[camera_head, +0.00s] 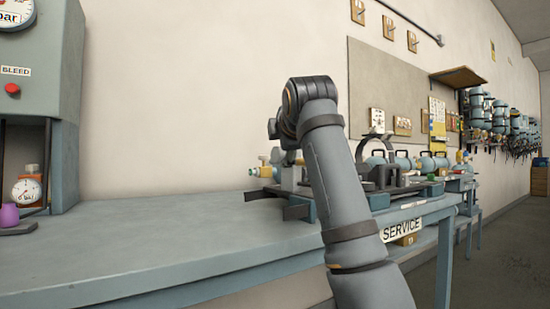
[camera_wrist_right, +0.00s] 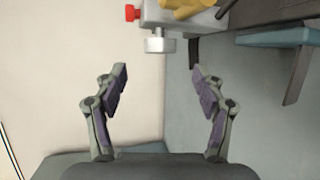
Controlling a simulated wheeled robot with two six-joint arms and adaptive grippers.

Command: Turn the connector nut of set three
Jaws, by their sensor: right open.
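In the right wrist view a silver round nut (camera_wrist_right: 160,41) sits on the near side of a grey block (camera_wrist_right: 166,16), with a red knob (camera_wrist_right: 132,13) at its left. I cannot read a set number on it. My right gripper (camera_wrist_right: 157,82) is open and empty. Its fingers are spread to either side, and the nut lies beyond the fingertips, between their lines, apart from them. In the head view my right arm reaches over the bench and hides part of the nearest breathing set (camera_head: 265,171) and my right gripper. My left gripper is not in view.
The blue-grey bench (camera_head: 150,246) is clear at its near left. A gauge cabinet (camera_head: 45,90) and a purple object (camera_head: 9,216) stand at the left. A dark bracket with an arch (camera_head: 388,172) and several cylinders (camera_head: 403,160) stand right of my arm.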

